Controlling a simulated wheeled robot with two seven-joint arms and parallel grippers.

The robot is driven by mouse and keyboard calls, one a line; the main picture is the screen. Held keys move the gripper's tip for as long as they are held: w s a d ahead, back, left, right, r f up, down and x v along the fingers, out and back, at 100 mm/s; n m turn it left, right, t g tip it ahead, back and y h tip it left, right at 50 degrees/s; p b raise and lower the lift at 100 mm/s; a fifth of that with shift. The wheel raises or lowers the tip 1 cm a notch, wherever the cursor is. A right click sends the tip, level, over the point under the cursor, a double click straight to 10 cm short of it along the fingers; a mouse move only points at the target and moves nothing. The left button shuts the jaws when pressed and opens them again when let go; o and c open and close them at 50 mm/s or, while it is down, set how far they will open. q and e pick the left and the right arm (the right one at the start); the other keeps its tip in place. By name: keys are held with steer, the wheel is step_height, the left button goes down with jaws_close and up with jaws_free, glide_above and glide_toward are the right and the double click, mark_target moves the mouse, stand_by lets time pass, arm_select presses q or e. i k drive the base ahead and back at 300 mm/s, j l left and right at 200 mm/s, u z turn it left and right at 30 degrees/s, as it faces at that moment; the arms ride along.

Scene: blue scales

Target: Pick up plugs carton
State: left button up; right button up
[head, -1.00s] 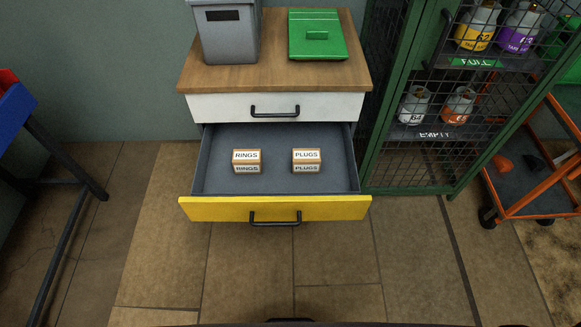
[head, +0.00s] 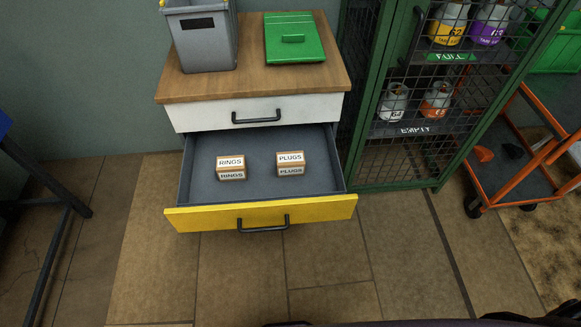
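The plugs carton (head: 290,163) is a small brown box with white PLUGS labels on its top and front. It sits in the right half of the open drawer (head: 260,212), which has a yellow front and a grey inside. A similar carton labelled RINGS (head: 231,167) sits to its left, with a clear gap between them. Neither of my grippers shows in the head view.
A grey bin (head: 205,42) and a green lid (head: 294,38) rest on the cabinet's wooden top (head: 250,78). A green mesh cage (head: 400,160) with gas cylinders stands close on the right, beside an orange trolley (head: 525,188). The floor in front is clear.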

mark_target(289, 163)
steer(key=i+j+z, duration=0.2)
steer(key=j, duration=0.15)
steer(key=j+z, duration=0.2)
steer(key=j, duration=0.15)
steer(key=i+j+z, duration=0.15)
steer(key=j, duration=0.25)
steer(key=i+j+z, duration=0.2)
steer(key=j, duration=0.2)
steer(key=k+l, duration=0.05)
steer(key=k, duration=0.05)
